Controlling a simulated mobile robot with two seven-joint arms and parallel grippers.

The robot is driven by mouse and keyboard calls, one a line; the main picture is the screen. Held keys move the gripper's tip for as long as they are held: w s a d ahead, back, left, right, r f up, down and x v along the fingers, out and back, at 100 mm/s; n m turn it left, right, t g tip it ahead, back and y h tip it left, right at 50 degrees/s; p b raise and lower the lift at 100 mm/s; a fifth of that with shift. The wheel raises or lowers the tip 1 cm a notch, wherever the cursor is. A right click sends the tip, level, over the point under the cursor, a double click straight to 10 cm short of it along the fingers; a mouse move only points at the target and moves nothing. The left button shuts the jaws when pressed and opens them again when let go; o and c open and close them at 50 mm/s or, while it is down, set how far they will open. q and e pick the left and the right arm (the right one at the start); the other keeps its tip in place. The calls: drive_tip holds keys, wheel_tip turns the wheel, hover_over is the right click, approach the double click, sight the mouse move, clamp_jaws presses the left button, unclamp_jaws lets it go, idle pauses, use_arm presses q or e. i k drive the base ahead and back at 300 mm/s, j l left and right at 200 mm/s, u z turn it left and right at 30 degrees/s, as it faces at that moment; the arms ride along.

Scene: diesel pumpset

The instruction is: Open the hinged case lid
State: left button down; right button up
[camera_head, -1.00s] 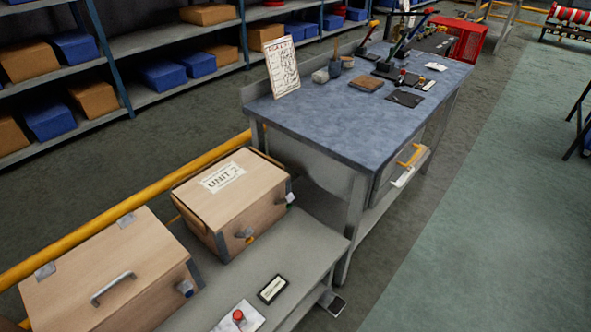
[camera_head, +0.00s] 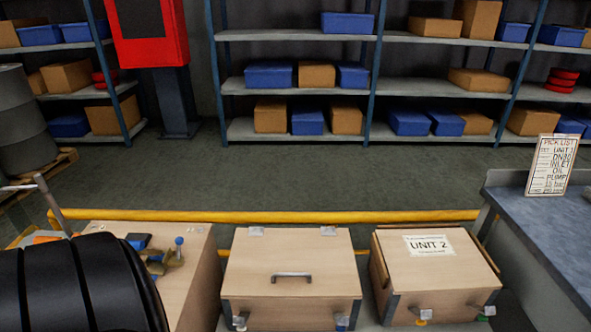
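A wooden case (camera_head: 291,278) with a lid handle (camera_head: 291,276) stands at the bottom middle. Its lid is shut, with two grey hinge plates (camera_head: 256,231) along the back edge. Grey latches (camera_head: 240,320) show on its front, partly cut off by the picture edge. To its right stands a second wooden case (camera_head: 440,280) labelled UNIT 2, also closed. Neither of my grippers shows in the head view.
A large black ribbed object (camera_head: 80,285) fills the bottom left, beside a wooden box with fittings on top (camera_head: 185,265). A yellow rail (camera_head: 300,216) runs behind the cases. A blue-topped bench (camera_head: 545,235) with a pick-list board (camera_head: 551,165) stands at right.

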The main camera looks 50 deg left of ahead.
sight(320, 263)
drive_tip(key=u, duration=1.45)
drive_tip(key=i+z, duration=0.1)
drive_tip(key=z, duration=0.3)
